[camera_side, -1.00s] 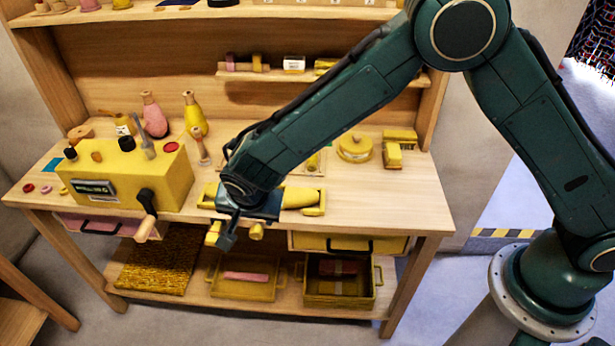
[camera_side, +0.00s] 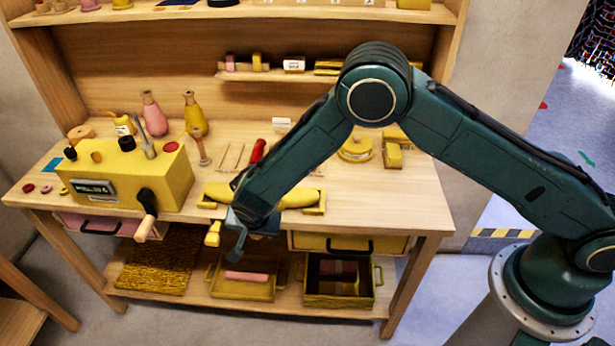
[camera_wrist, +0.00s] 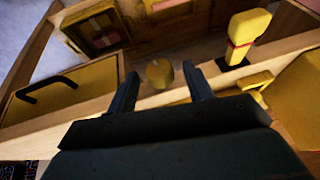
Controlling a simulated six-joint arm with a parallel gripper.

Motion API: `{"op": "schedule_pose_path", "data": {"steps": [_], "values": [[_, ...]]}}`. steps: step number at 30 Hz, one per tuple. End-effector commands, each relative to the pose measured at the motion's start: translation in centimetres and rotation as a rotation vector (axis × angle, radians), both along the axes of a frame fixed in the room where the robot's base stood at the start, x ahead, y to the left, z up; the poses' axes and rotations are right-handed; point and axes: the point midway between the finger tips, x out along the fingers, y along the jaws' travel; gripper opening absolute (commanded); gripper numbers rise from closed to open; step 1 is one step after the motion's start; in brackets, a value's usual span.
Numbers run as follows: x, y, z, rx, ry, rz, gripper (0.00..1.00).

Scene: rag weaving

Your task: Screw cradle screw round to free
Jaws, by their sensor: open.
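The yellow cradle (camera_side: 315,210) lies at the front of the bench with a yellow roll (camera_side: 298,195) in it. In the side view, a yellow knob (camera_side: 213,234) sticks out below the bench's front edge, left of my gripper (camera_side: 242,246). My gripper points down just in front of that edge and hides part of the cradle. In the wrist view, a round yellow knob (camera_wrist: 160,73), seemingly the cradle screw, shows between the two open fingers. I cannot tell whether the fingers touch it.
A yellow machine (camera_side: 135,178) with a crank handle (camera_side: 146,228) stands left of my gripper. A yellow drawer (camera_side: 325,243) with a black handle is to its right. Yellow trays (camera_side: 208,284) stand on the lower shelf. A red-handled tool (camera_side: 258,151) lies behind.

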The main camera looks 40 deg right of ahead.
Motion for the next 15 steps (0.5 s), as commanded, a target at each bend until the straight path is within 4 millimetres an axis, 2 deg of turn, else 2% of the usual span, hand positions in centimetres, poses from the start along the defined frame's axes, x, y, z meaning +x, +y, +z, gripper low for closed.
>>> {"op": "schedule_pose_path", "data": {"steps": [11, 12, 15], "values": [[0.17, -0.11, -0.47, 0.000, 0.000, 0.000, 0.51], [0.17, -0.11, -0.47, 0.000, 0.000, 0.000, 0.49], [0.17, -0.10, -0.46, 0.000, 0.000, 0.000, 0.30]]}}
